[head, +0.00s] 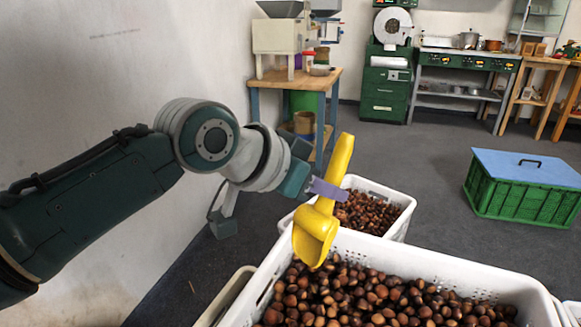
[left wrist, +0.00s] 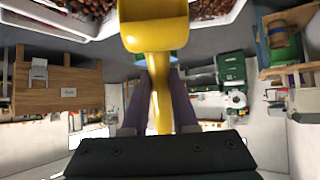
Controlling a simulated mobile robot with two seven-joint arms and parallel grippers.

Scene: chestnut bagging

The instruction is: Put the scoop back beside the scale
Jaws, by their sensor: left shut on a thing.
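The yellow scoop (head: 316,232) hangs in the air above the near white crate, handle up and bowl down, and I see no nuts in its bowl. My left gripper (head: 327,189) is shut on the scoop's handle. In the left wrist view the scoop (left wrist: 155,38) runs up between the purple fingers of the left gripper (left wrist: 157,105). I cannot make out the scale for sure in either view. My right gripper is not in view.
The near white crate (head: 440,260) and a second one behind it (head: 400,222) hold chestnuts. A green crate with a blue lid (head: 525,165) stands at the right. A wooden table (head: 325,78) with machines stands at the back. Grey floor between them is clear.

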